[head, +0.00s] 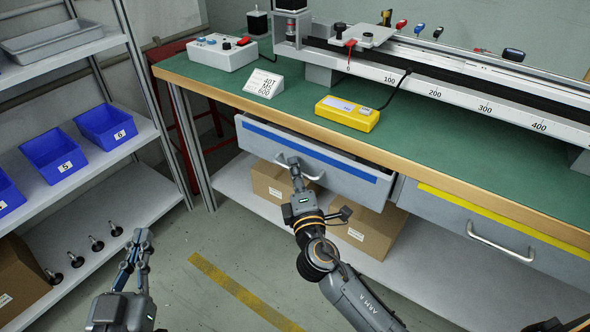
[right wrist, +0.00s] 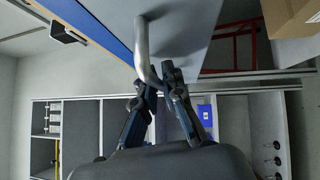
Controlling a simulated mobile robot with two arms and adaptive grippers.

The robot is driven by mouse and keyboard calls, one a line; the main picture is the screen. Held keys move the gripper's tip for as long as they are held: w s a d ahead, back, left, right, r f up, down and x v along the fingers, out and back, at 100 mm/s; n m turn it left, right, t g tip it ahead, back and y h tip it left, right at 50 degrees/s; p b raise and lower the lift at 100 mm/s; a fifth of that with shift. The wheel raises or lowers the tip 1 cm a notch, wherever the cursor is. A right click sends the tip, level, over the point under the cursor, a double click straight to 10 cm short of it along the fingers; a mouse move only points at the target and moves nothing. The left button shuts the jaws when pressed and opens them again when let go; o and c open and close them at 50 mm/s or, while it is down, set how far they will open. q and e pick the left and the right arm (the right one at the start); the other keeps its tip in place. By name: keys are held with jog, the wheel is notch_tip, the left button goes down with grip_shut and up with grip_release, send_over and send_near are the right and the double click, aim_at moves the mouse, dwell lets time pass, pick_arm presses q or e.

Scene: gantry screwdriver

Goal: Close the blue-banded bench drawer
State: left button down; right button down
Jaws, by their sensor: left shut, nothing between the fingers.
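The blue-banded drawer (head: 350,180) under the bench stands part way out, its front ahead of the bench edge. Its blue band (head: 262,132) runs along the top of the front, and its curved metal handle (head: 312,177) is below the band. My left gripper (head: 138,238) is shut and empty, low on the left, away from the drawer.
A yellow-banded drawer (head: 450,215) sits to the right, flush under the bench (head: 430,150). Cardboard boxes (head: 268,182) stand on the shelf below. A rack with blue bins (head: 105,125) is at the left. A yellow case (head: 347,113) lies on the bench.

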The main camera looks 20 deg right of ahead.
aim_at(305, 164)
jog(key=w+d, duration=0.2)
jog(key=d, duration=0.1)
jog(key=shift+w+d, duration=0.1)
jog(key=shift+w, duration=0.1)
jog(key=shift+w+d, duration=0.15)
jog(key=shift+d, duration=0.05)
jog(key=c, duration=1.7)
grip_release()
jog(key=shift+c, duration=0.2)
